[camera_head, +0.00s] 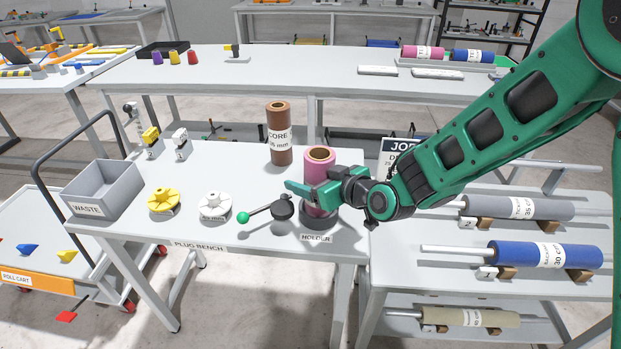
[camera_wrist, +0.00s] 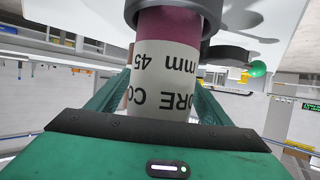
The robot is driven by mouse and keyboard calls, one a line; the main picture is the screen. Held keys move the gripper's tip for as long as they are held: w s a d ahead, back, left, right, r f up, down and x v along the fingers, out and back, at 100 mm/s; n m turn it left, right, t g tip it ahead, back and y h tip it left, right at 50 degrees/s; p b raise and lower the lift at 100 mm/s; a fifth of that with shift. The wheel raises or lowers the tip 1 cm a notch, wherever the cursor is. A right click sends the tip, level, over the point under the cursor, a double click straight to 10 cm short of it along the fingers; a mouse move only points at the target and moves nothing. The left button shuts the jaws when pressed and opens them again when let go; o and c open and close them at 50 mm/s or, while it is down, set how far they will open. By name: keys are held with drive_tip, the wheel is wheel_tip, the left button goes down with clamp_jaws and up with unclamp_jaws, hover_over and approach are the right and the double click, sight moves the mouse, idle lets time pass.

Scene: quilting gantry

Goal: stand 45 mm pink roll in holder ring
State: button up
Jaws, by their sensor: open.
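The pink roll (camera_head: 320,165) stands upright at the right end of the plug bench, its brown core open at the top. Its lower end sits in the dark holder ring (camera_head: 318,219), above the HOLDER label. In the wrist view the pink roll (camera_wrist: 165,68) shows its white "45 mm" core label, and the ring (camera_wrist: 212,12) surrounds its end. My gripper (camera_head: 312,187) is open at the roll's mid-height, with one finger on each side of it. In the wrist view both fingers flank the roll; whether they touch it I cannot tell.
A brown roll (camera_head: 280,135) stands behind and left of the pink roll. A black knob with a green-tipped lever (camera_head: 262,211) is just left of the ring. White (camera_head: 215,206) and yellow (camera_head: 163,201) plugs and a grey waste bin (camera_head: 103,190) lie further left. Blue and grey rolls lie on a rack at right.

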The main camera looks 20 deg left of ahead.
drive_tip(key=v, duration=1.1)
drive_tip(key=shift+s+d+r, duration=0.15)
drive_tip(key=shift+d, duration=0.15)
drive_tip(key=w+d+f+m+h, duration=0.1)
drive_tip(key=w+d+m+h, duration=0.15)
drive_tip(key=d, duration=0.65)
drive_tip(key=w+d+m+h, duration=0.1)
drive_tip(key=w+d+h, duration=0.15)
drive_tip(key=d, duration=0.55)
drive_tip(key=s+d+m+g+h, duration=0.1)
drive_tip(key=s+d+m+h, duration=0.15)
drive_tip(key=d, duration=0.75)
drive_tip(key=s+d+m+g+h, duration=0.1)
drive_tip(key=s+d+m+h, duration=0.15)
drive_tip(key=d, duration=0.85)
drive_tip(key=s+d+r+m+g, duration=0.1)
drive_tip(key=s+d+m, duration=0.4)
drive_tip(key=s, duration=0.6)
drive_tip(key=s+d+r+m+g+h, duration=0.1)
drive_tip(key=s+d+m+g, duration=0.3)
drive_tip(key=s+d, duration=0.5)
drive_tip(key=shift+s+d+r+m, duration=0.35)
drive_tip(key=shift+s+r, duration=0.2)
drive_tip(key=shift+s, duration=0.65)
